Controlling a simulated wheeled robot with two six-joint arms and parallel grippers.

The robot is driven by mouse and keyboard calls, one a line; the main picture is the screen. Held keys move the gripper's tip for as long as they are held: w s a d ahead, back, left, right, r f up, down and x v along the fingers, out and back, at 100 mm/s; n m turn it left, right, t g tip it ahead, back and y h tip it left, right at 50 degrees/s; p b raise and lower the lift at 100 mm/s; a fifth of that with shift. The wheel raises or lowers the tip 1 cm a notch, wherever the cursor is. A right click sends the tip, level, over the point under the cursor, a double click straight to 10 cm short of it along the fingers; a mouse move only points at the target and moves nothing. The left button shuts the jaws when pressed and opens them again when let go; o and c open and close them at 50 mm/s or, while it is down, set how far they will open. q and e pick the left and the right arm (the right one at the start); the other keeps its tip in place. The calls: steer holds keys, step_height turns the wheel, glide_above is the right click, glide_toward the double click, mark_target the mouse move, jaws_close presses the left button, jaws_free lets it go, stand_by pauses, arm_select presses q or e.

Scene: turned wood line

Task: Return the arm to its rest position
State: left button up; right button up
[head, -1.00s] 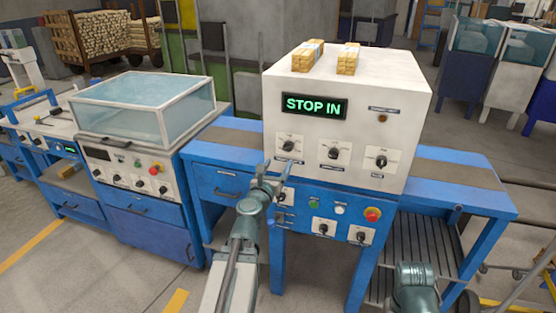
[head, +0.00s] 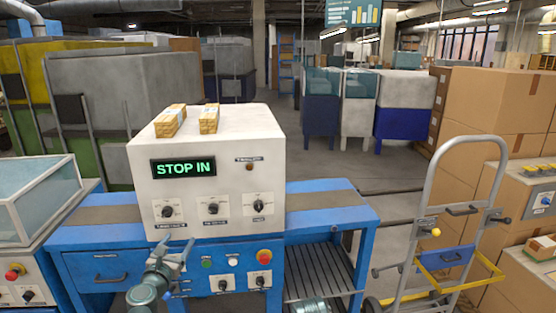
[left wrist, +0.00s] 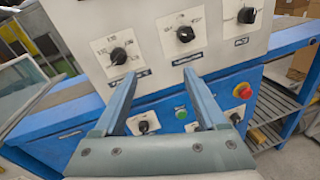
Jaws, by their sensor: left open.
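My left gripper (head: 172,250) is open and empty in front of the blue machine stand. Its two fingers (left wrist: 160,98) also show apart in the left wrist view, with nothing between them. They point at the machine's lower control panel, below the row of black knobs. I cannot tell whether the tips touch the panel. The white machine (head: 207,170) has a green display (head: 183,168) reading "STOP IN". A small part of my right arm shows at the bottom edge of the head view; its gripper is not in view.
Bundles of wooden sticks (head: 170,121) lie on the machine. A red button (head: 264,257) sits low on the panel. A glass-topped cabinet (head: 38,195) stands left. A grey hand truck (head: 428,215) and cardboard boxes (head: 500,110) stand right. Open floor lies behind the machine.

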arm_select(q)
steer(key=s+d+f+m+g+h+p, duration=0.2)
steer(key=d+f+m+g+h, duration=0.15)
steer(key=d+m, duration=0.75)
steer(key=s+d+f+m+g+h+p, duration=0.1)
steer(key=s+d+f+m+g+h, duration=0.2)
steer(key=d+m, duration=0.75)
steer(key=s+d+f+m+g+p, duration=0.3)
steer(key=s+d+f+m+g, duration=0.2)
steer(key=s+d+m+g, duration=0.25)
steer(key=s+a+f+m+g+y+p, duration=0.1)
steer(key=s+a+m+g+y, duration=0.1)
steer(key=s+m+y, duration=0.5)
steer(key=shift+s+m+g+p, duration=0.3)
steer(key=shift+s+m+g, duration=0.6)
steer(key=shift+s+m, duration=0.25)
steer(key=shift+o, duration=0.3)
steer(key=shift+f, duration=0.1)
